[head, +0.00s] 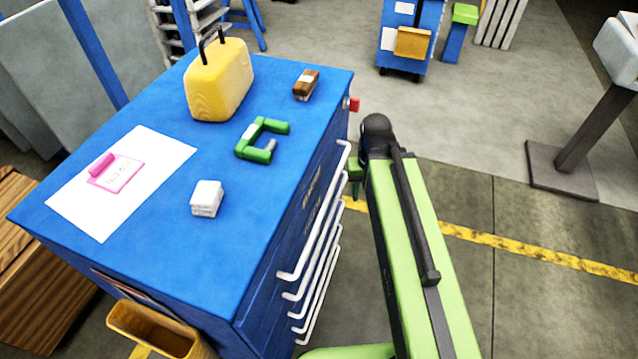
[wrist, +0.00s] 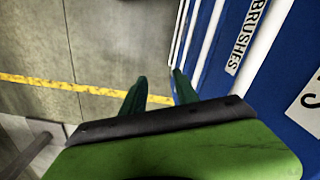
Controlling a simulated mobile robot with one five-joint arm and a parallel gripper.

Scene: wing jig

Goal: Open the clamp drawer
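The blue drawer cabinet (head: 265,290) has a stack of white bar handles (head: 318,225) on its right side. The drawer fronts look flush, and their labels are too small to read in the head view. My gripper (head: 355,180) is beside the far end of the handles, partly hidden by my arm. In the wrist view my gripper (wrist: 158,75) is open, with floor between its dark green fingers. The right finger is close to the white handles (wrist: 192,35); contact cannot be told. One label (wrist: 252,30) reads BRUSHES, and another (wrist: 308,92) is cut off, showing an S. I cannot identify the clamp drawer.
On the cabinet top are a yellow case (head: 218,85), a green clamp-like piece (head: 258,152), a white block (head: 206,197), a brown brush-like block (head: 305,84) and a paper sheet (head: 75,195). A yellow bin (head: 155,330) hangs in front.

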